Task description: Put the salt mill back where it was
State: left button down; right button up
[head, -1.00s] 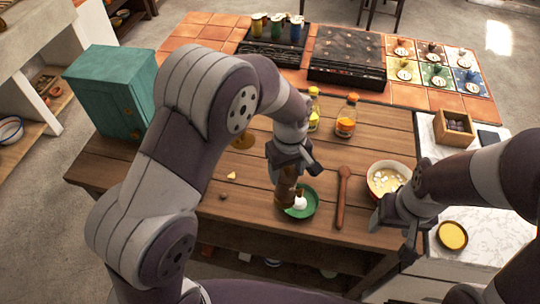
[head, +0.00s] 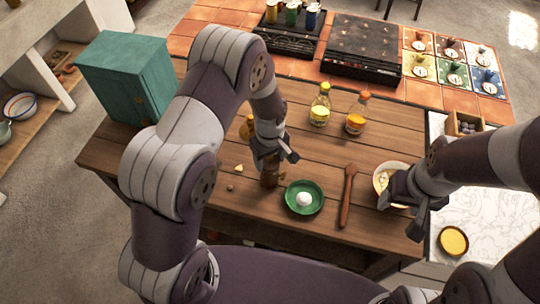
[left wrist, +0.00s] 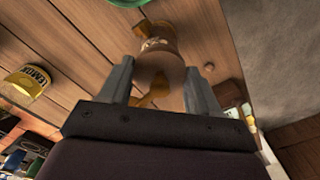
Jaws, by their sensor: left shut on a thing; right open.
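The salt mill (head: 269,176) is a brown wooden cylinder held in my left gripper (head: 274,158). It is over the wooden table, left of the green dish (head: 289,206); I cannot tell whether its base touches the table. In the left wrist view the mill (left wrist: 158,66) shows between the two fingers. My left gripper is shut on it, and its upper part is mostly hidden in the head view. A white round thing (head: 304,199) lies in the green dish. My right gripper (head: 420,225) is open and empty, in front of the bowl at the right.
A wooden spoon (head: 347,195) lies right of the dish. A yellow-labelled bottle (head: 320,106) and an orange bottle (head: 357,114) stand behind. A small yellow piece (head: 239,168) and a brown bit (head: 229,188) lie left of the mill. A teal cabinet (head: 125,80) stands at the left.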

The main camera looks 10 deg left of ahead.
pick_arm(q)
jog(key=shift+f, duration=0.25)
jog(key=shift+w+f, duration=0.1)
jog(key=shift+w, duration=0.05)
jog(key=c, duration=0.7)
grip_release()
jog(key=shift+f, duration=0.15)
jog(key=o, duration=0.5)
jog(key=shift+c, duration=0.2)
